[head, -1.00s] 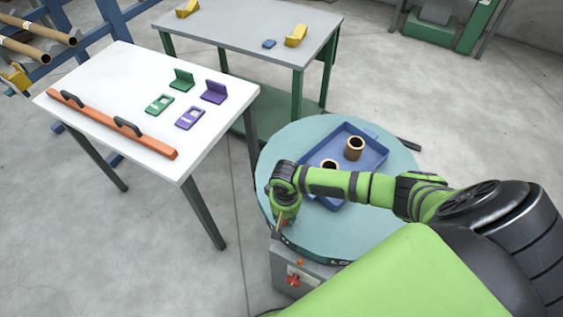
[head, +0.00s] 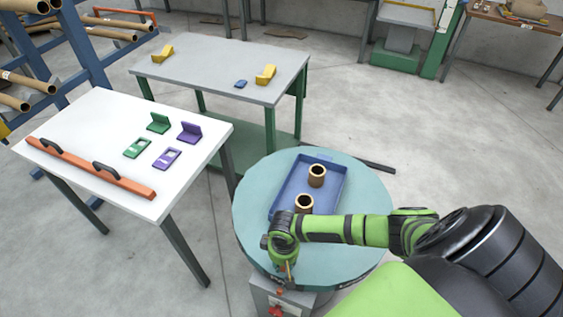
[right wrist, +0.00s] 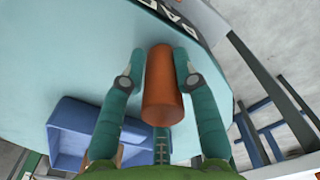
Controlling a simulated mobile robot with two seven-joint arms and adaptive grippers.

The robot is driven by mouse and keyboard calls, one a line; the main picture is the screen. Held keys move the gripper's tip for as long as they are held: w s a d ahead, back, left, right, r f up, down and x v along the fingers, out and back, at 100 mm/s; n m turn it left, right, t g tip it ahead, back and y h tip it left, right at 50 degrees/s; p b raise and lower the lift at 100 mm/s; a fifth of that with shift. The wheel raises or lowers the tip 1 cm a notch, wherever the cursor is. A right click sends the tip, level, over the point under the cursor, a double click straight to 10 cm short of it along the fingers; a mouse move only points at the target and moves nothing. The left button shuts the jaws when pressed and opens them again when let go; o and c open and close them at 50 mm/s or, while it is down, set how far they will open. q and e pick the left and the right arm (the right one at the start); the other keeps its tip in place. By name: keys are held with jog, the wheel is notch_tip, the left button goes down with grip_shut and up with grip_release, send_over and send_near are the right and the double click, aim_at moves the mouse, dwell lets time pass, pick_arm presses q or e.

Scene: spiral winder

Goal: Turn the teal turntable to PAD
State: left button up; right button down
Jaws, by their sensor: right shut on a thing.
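The teal turntable (head: 370,205) stands at the middle right, with a blue tray (head: 333,188) on top holding two brown tubes, one (head: 317,176) behind the other (head: 304,204). My right gripper (head: 287,270) is at the turntable's near rim. In the right wrist view, my right gripper (right wrist: 158,62) is shut on an upright orange-brown handle (right wrist: 162,85), a finger on each side. The dark rim band shows white letters that look like PAD (right wrist: 178,12), partly cut off. Rim letters are too small to read in the head view. My left gripper is out of view.
A grey base box (head: 285,298) with a red part stands below the near rim. A white table (head: 85,135) with an orange bar, green and purple pieces is at left. A grey table (head: 215,65) with yellow blocks is behind. Bare floor lies between.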

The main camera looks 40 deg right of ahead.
jog(key=shift+s+a+f, duration=0.15)
jog(key=shift+s+a, duration=0.15)
jog(key=shift+a, duration=0.05)
jog(key=c, duration=1)
grip_release()
jog(key=shift+w, duration=0.1)
jog(key=shift+d+r, duration=0.15)
jog(key=shift+r, duration=0.05)
jog(key=shift+w+r, duration=0.1)
jog(key=shift+r, duration=0.2)
notch_tip(320, 180, up, 11)
jog(key=shift+r, duration=0.15)
